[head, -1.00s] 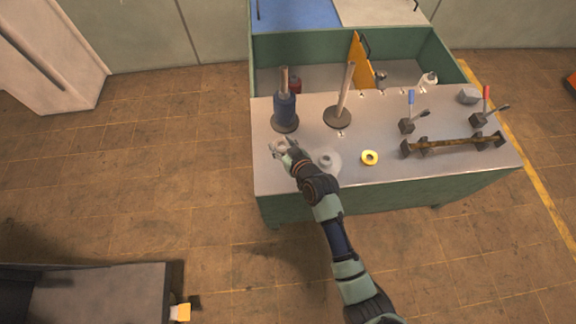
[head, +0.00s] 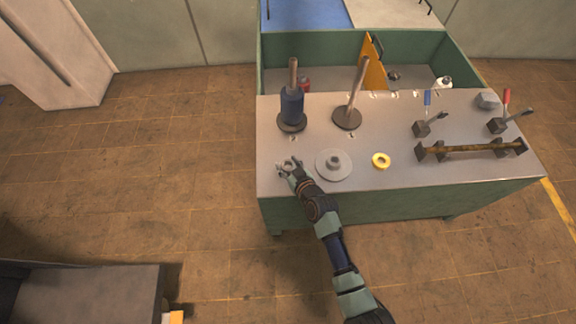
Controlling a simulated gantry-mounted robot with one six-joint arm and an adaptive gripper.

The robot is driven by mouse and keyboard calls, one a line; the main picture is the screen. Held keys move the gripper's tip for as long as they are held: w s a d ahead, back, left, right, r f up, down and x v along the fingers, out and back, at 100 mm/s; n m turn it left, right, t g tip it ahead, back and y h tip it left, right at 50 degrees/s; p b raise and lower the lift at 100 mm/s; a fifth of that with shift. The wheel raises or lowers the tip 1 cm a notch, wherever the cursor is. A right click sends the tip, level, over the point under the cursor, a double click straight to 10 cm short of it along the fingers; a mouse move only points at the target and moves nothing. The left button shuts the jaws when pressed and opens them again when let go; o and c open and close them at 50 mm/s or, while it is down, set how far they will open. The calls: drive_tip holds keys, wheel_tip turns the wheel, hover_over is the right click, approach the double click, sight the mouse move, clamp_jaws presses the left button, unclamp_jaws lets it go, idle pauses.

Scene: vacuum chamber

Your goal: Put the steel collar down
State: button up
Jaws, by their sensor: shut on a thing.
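The steel collar (head: 287,168) is a small grey ring at the front left of the grey bench top (head: 400,175). My gripper (head: 291,168) is shut on it, with the fingers reaching in from the lower right. The collar is low over the bench top; whether it touches the surface I cannot tell. My fingers hide part of it.
A grey flanged disc (head: 333,165) lies just right of my gripper, then a yellow ring (head: 381,161). Behind stand a post with blue sleeves (head: 291,105) and a bare leaning post (head: 357,90). Clamps and a brown bar (head: 470,149) are at right. The front left corner is clear.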

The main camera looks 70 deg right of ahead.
drive_tip(key=o, duration=0.9)
drive_tip(key=shift+f, duration=0.2)
drive_tip(key=o, duration=0.4)
drive_tip(key=shift+o, duration=0.2)
drive_tip(key=shift+r, duration=0.1)
drive_tip(key=shift+r, duration=0.3)
drive_tip(key=p+v, duration=0.3)
drive_tip(key=v, duration=0.9)
drive_tip(key=shift+p, duration=0.35)
drive_tip(key=shift+f, duration=0.1)
